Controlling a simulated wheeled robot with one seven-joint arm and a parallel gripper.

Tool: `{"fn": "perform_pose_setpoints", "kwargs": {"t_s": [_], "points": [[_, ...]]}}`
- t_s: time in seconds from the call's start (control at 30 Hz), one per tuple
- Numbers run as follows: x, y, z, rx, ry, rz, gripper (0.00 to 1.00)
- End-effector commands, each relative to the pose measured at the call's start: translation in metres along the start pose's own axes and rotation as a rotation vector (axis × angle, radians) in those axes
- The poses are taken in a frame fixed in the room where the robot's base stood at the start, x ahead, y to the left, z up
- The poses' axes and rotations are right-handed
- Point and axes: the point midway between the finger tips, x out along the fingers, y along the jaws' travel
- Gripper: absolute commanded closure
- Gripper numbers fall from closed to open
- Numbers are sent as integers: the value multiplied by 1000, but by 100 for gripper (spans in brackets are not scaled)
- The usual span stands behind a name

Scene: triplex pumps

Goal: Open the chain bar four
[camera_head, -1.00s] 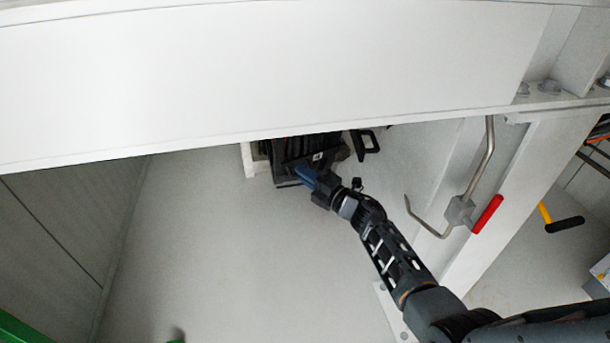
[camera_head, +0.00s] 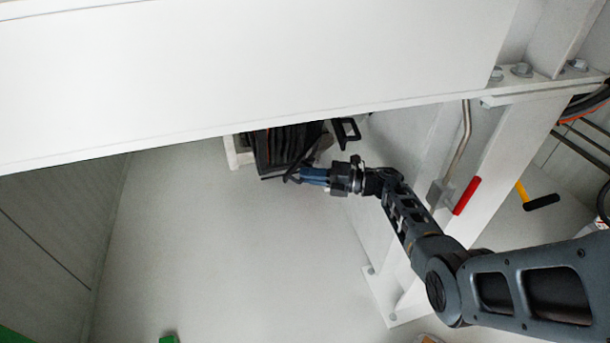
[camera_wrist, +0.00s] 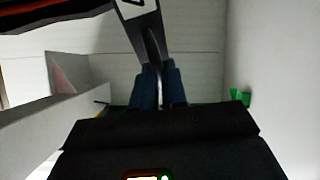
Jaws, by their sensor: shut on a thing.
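My gripper (camera_head: 303,175) has blue fingers and is below the dark ribbed stack (camera_head: 283,146) under the white beam. In the wrist view, the blue fingers (camera_wrist: 158,90) are shut on the narrow curved end of a dark bar (camera_wrist: 138,22) with a white mark, apparently the chain bar. In the head view, a thin dark curved piece of the bar (camera_head: 291,174) shows at the fingertips. No number can be read on it. The white beam hides the top of the stack.
A large white beam (camera_head: 250,70) crosses above. A white post (camera_head: 400,285) stands close to my arm, with a red-handled bent metal rod (camera_head: 467,196) on it. A black loop handle (camera_head: 347,131) is right of the stack.

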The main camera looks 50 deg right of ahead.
Motion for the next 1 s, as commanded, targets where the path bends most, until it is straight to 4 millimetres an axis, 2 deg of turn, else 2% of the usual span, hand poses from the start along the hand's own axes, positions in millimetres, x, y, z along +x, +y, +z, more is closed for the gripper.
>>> {"fn": "perform_pose_setpoints", "kwargs": {"t_s": [0.47,0.5,0.7,1.0], "points": [[-2,-1,0,-2,15,-3,100],[-2,-1,0,-2,15,-3,84],[-2,-1,0,-2,15,-2,65],[-1,0,0,-2,11,-1,63]]}}
